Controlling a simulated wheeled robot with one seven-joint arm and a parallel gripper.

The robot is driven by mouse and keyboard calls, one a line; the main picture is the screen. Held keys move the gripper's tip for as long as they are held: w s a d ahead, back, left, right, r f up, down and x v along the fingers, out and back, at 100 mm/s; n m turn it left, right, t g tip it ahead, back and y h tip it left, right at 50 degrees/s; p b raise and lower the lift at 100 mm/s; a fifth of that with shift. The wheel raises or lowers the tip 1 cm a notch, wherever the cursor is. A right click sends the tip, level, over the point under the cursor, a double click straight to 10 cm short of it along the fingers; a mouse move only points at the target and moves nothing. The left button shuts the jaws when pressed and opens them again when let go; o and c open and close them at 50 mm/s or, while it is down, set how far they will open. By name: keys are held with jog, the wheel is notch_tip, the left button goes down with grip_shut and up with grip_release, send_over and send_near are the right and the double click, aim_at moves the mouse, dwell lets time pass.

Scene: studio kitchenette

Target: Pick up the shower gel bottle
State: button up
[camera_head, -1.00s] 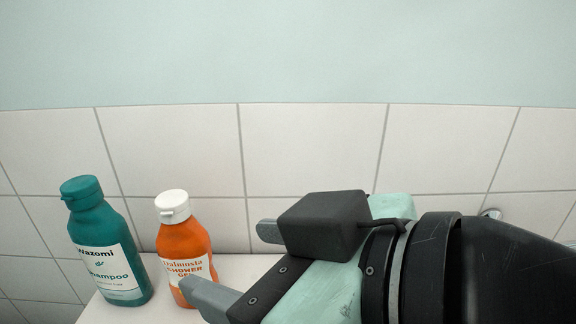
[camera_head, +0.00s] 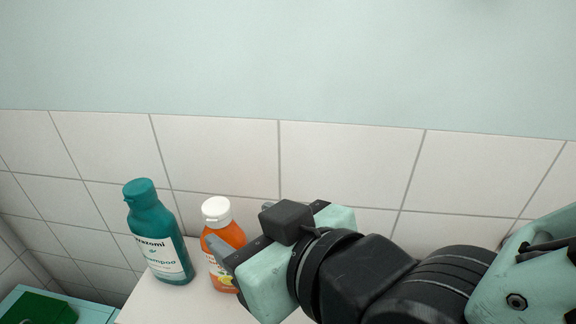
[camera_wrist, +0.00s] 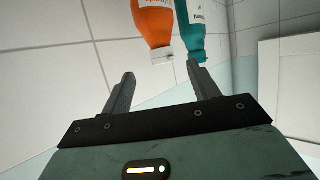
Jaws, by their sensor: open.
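The orange shower gel bottle (camera_head: 222,243) with a white cap stands upright on a white surface in the head view. My gripper (camera_head: 240,243) is beside it on its right, and one finger covers part of its label. In the wrist view the shower gel bottle (camera_wrist: 153,22) shows upside down, beyond the fingertips and between their lines. My gripper (camera_wrist: 160,78) is open there, with nothing between the fingers.
A teal shampoo bottle (camera_head: 158,235) stands just left of the orange one; in the wrist view it (camera_wrist: 190,30) is beyond the right finger. A tiled wall (camera_head: 340,160) rises behind. A green item (camera_head: 38,308) lies at lower left.

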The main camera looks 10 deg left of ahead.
aim_at(224, 217)
jog(key=x, duration=0.3)
jog(key=shift+w+a+f+p, duration=0.1)
jog(key=shift+w+p, duration=0.05)
jog(key=shift+p, duration=0.15)
jog(key=p+x, duration=0.2)
jog(key=x, duration=0.2)
jog(key=shift+s+a, duration=0.15)
jog(key=shift+s, duration=0.05)
jog(key=shift+w+a+f+p, duration=0.25)
jog(key=shift+w+a+p, duration=0.1)
jog(key=shift+a, duration=0.1)
grip_shut()
